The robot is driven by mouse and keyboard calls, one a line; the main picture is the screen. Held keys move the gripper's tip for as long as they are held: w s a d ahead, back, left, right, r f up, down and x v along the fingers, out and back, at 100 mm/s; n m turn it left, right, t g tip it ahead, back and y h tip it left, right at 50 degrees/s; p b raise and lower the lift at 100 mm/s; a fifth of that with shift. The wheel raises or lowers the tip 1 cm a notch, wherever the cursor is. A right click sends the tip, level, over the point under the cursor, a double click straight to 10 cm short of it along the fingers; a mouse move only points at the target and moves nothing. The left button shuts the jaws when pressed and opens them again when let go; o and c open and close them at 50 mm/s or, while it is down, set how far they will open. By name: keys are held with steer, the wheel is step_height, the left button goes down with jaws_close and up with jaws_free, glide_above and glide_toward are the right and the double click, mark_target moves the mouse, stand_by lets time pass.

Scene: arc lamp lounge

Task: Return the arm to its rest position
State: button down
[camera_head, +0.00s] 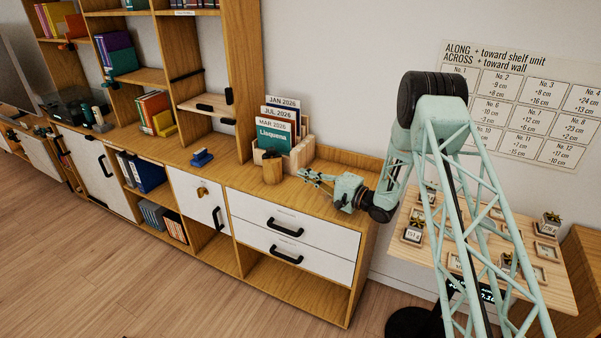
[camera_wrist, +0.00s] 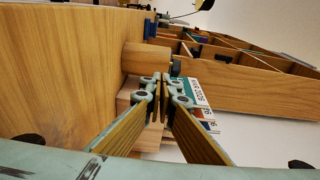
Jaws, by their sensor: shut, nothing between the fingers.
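My arm (camera_head: 455,150), a pale green lattice, bends down over the right end of the wooden cabinet (camera_head: 345,157). My gripper (camera_head: 305,175) is shut and empty, held over the cabinet top and pointing left. In the wrist view the shut fingertips (camera_wrist: 164,84) meet in the middle with nothing between them. A wooden cylinder (camera_head: 272,169) stands just beyond the fingertips; it also shows in the wrist view (camera_wrist: 145,58). I cannot tell whether the fingers touch it.
A wooden holder (camera_head: 302,153) with dated magazines (camera_head: 274,137) stands behind the cylinder. A blue object (camera_head: 201,158) lies further left on the cabinet. Shelves (camera_head: 240,70) rise at the left. A small table (camera_head: 545,290) with several little pots is at the right. The floor (camera_head: 130,270) in front is clear.

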steer(key=shift+s+d, duration=0.25)
steer(key=shift+d, duration=0.1)
steer(key=shift+w+r, duration=0.1)
steer(key=shift+r, duration=0.05)
